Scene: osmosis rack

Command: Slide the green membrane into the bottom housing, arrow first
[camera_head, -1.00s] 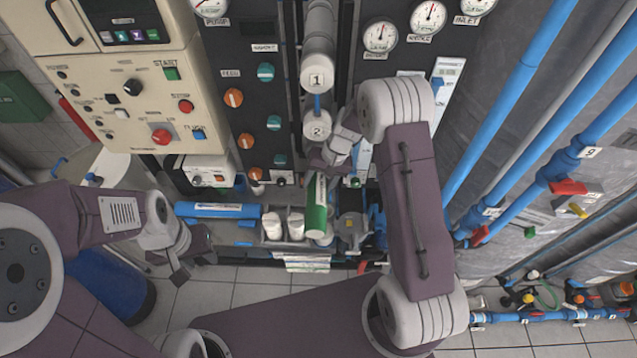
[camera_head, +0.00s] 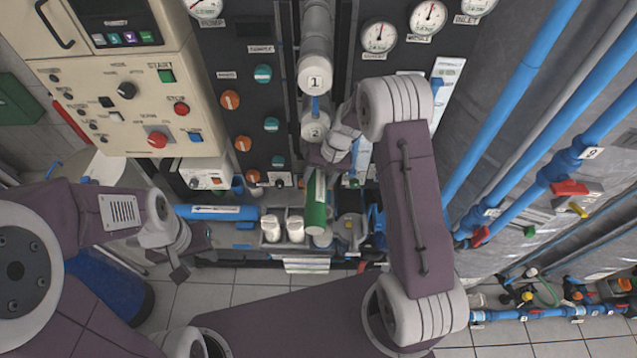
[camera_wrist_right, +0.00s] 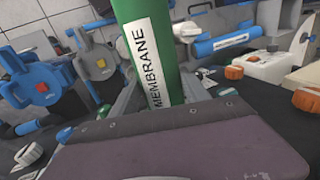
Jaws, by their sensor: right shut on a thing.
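The green membrane (camera_head: 317,205) is a tube with a white label, below the housings in the head view. My right gripper (camera_head: 326,163) is shut on its upper part. In the right wrist view the membrane (camera_wrist_right: 172,66) rises past my gripper body, with the word MEMBRANE readable; no arrow can be made out. The bottom housing (camera_head: 314,130), a pale cylinder marked 2, is just above my right gripper, apart from the visible membrane. The upper housing (camera_head: 313,77) is marked 1. My left gripper (camera_head: 179,273) hangs empty at the lower left; its finger gap is unclear.
Two white bottles (camera_head: 270,227) stand in a grey holder left of the membrane. A blue tube (camera_head: 216,212) lies further left. The control panel (camera_head: 130,95) is at upper left. Blue pipes (camera_head: 525,85) with valves run along the right. Tiled floor is open below.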

